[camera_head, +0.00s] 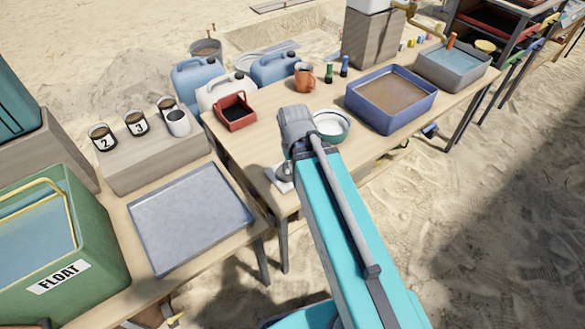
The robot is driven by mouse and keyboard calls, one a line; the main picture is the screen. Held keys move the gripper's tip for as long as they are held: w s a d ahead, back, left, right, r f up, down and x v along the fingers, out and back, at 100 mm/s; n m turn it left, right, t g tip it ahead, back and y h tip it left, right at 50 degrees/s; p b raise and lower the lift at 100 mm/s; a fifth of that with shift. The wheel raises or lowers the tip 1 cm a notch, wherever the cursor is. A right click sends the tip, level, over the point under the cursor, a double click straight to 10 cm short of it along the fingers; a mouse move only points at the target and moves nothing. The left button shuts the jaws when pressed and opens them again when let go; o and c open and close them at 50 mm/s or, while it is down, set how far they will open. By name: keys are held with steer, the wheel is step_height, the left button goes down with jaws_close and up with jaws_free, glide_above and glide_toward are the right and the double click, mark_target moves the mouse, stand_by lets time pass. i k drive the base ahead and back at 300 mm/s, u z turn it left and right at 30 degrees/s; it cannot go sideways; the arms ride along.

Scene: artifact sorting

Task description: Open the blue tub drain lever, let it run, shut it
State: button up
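The blue tub (434,102) stands on the right part of the wooden table and holds brown, murky water. A small dark blue piece (430,130) shows low beside the table's front edge, below the tub's right side. It may be the drain lever, but it is too small to tell whether it is open or shut. My turquoise arm rises from the bottom centre, and its grey joint is over the table, left of the tub. I cannot make out my gripper's fingers.
A bowl (331,125) with white contents sits beside my arm. A grey basin (452,68) of clear water stands right of the tub. Sand in front of the tub is mostly clear.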

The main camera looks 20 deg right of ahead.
mark_target(434, 124)
steer(key=z, duration=1.4)
